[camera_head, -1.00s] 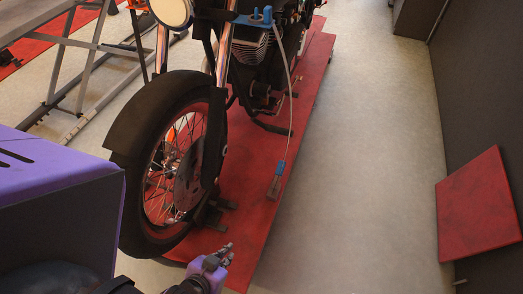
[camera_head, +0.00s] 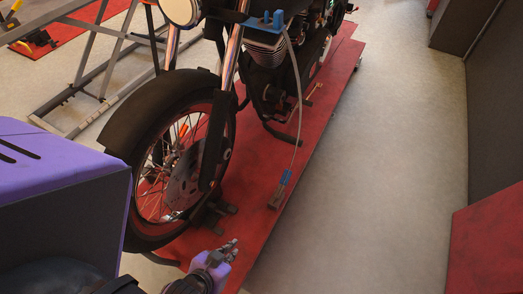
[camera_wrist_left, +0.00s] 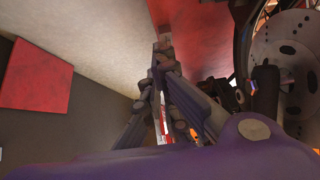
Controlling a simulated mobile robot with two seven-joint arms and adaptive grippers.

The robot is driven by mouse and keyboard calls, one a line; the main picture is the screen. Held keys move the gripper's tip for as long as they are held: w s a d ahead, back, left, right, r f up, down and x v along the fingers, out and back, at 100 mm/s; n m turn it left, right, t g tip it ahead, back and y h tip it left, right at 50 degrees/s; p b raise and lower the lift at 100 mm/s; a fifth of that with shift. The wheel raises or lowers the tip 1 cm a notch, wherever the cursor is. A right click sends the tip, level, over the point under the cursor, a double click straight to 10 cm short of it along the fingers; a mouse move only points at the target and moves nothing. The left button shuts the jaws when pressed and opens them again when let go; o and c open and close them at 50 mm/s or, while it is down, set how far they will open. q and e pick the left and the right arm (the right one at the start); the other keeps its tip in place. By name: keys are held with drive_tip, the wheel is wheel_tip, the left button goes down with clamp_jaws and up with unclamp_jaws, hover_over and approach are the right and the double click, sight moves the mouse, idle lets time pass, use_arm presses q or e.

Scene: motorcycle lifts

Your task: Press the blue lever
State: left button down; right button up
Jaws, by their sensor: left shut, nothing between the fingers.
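The blue lever (camera_head: 285,177) is a small blue piece at the lower end of a thin grey cable, on a brownish pedal (camera_head: 275,201) at the right edge of the red lift platform (camera_head: 235,228). My left gripper (camera_head: 232,246) is shut and empty. It appears in the lower middle of the head view, nearer to me than the lever and to its left in the picture, clearly apart from it. In the left wrist view the closed fingers (camera_wrist_left: 164,55) point toward the platform edge. I cannot make out the lever there. My right gripper is not in view.
A motorcycle (camera_head: 265,50) stands on the platform, its front wheel (camera_head: 170,165) close to my left arm. A grey metal frame (camera_head: 95,60) stands at the upper left. Pale floor (camera_head: 380,150) is clear on the right, before a red panel (camera_head: 490,240) and dark wall.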

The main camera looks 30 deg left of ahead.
use_arm(q)
wheel_tip(320, 180, down, 7)
drive_tip(key=w+b, duration=0.2)
drive_tip(key=b, duration=0.3)
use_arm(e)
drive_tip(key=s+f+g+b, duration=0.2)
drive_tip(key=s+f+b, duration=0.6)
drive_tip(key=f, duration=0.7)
use_arm(q)
drive_tip(key=t+b, duration=0.5)
drive_tip(key=b, duration=1.4)
hover_over(285, 181)
wheel_tip(285, 181, down, 12)
drive_tip(key=shift+s+f, duration=0.15)
drive_tip(key=shift+w+f, duration=0.25)
drive_tip(key=shift+f, duration=0.1)
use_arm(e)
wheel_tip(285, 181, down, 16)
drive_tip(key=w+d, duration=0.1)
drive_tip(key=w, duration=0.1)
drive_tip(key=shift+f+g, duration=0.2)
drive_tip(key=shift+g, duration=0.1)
